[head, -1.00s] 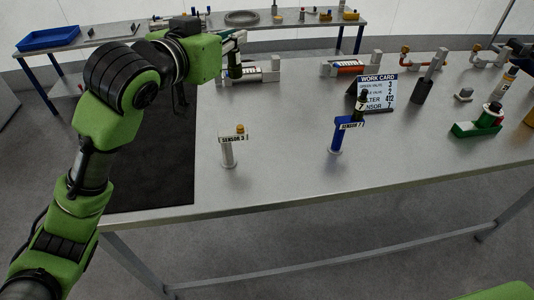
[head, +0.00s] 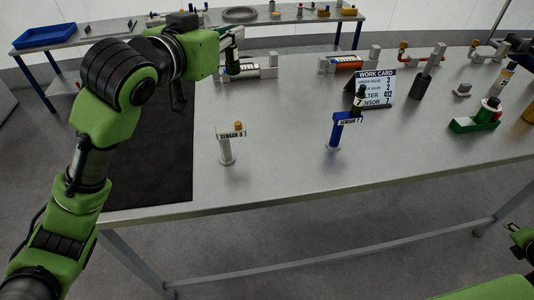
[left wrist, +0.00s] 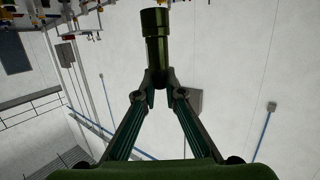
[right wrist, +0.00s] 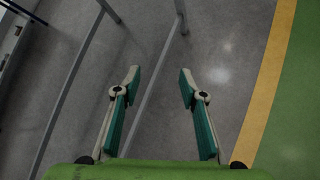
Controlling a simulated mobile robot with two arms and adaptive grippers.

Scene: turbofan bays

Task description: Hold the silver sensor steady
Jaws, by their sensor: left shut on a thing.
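My left gripper (head: 233,36) is shut on a dark olive-green cylinder (left wrist: 156,40) above the far left part of the table. In the left wrist view the fingertips (left wrist: 160,82) close on the cylinder's lower end. I cannot tell if it is a sensor; it does not look silver. A silver stand labelled SENSOR 3 (head: 226,153) with a brass-coloured top (head: 239,126) stands upright, apart from both grippers. A blue stand labelled SENSOR 7 (head: 335,131) holds a dark piece (head: 360,98). My right gripper (right wrist: 160,78) is open and empty above the floor.
A work card (head: 375,89) stands on the metal table (head: 270,185). Pipe and valve parts line the back; a green block (head: 474,124) is at right. A black mat (head: 150,175) covers the left end. Behind is a second table with a blue tray (head: 48,38). The front middle is clear.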

